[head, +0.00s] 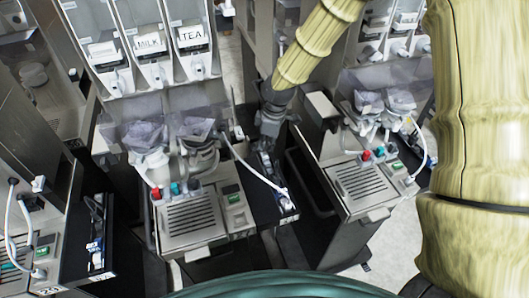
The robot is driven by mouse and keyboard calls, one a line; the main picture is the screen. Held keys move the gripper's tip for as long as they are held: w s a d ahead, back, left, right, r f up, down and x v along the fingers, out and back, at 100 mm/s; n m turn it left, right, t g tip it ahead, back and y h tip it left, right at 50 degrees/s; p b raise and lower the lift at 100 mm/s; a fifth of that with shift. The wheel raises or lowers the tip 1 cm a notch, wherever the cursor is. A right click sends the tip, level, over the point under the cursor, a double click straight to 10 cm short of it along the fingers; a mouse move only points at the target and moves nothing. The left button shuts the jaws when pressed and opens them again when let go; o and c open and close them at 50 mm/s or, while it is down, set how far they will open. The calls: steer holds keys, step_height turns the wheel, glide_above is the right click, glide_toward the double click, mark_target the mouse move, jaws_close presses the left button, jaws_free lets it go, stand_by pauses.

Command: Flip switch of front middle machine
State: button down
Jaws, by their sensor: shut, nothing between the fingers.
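The middle dispensing machine (196,240) stands in front, with a grey slotted drip tray (190,215) and red and teal taps (175,188). A small green-lit control, likely its switch (235,198), sits on the panel right of the tray; its position is too small to tell. My gripper (266,150) points down beside the machine's right side, above a dark narrow side panel (262,185). It is shut and empty, behind and to the right of the green control and apart from it. Whether its tips touch anything cannot be told.
A similar machine (362,190) stands at right and another (20,270) at left. White tubes (240,158) arc beside the middle machine. Hoppers labelled MILK and TEA (150,45) rise behind. A dark gap (292,235) separates the middle and right machines.

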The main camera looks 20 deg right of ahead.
mark_target(267, 157)
steer(key=shift+r+p, duration=1.3)
steer(key=shift+r, duration=0.55)
steer(key=shift+s+f, duration=0.1)
steer(key=shift+s, duration=0.05)
